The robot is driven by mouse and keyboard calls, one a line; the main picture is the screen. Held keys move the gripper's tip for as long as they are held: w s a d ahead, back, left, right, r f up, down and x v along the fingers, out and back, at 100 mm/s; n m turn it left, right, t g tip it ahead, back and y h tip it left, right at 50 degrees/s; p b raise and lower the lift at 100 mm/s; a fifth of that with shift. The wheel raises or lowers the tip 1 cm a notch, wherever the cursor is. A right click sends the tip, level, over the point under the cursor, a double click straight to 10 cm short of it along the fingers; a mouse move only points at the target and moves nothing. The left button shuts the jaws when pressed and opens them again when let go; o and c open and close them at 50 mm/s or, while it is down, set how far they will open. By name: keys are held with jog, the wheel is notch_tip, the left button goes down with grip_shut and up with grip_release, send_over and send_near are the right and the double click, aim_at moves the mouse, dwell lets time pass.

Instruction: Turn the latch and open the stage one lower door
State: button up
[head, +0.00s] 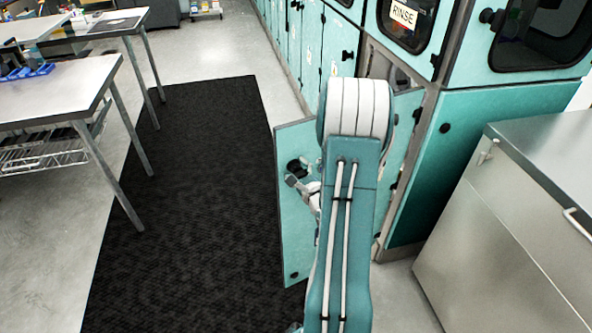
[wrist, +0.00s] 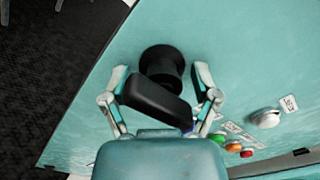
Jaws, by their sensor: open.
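The teal lower door (head: 292,240) stands swung out from the cabinet front over the dark mat in the head view. Its black latch (head: 296,167) is on the upper part of the door. In the wrist view, the latch handle (wrist: 155,100) lies slantwise on a round black base against the teal panel (wrist: 245,55). My gripper (wrist: 161,76) is open, with one finger on each side of the latch. Whether a finger touches it is unclear. In the head view, my arm hides part of the door and most of my gripper (head: 305,188).
A black mat (head: 190,190) covers the floor left of the door and is clear. A white-topped table (head: 50,90) stands at left. A steel cabinet (head: 510,220) is close at right. A silver knob (wrist: 266,118) and coloured buttons show in the wrist view.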

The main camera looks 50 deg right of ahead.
jog(key=v, duration=0.7)
jog(key=shift+s, duration=0.25)
dwell(0.3)
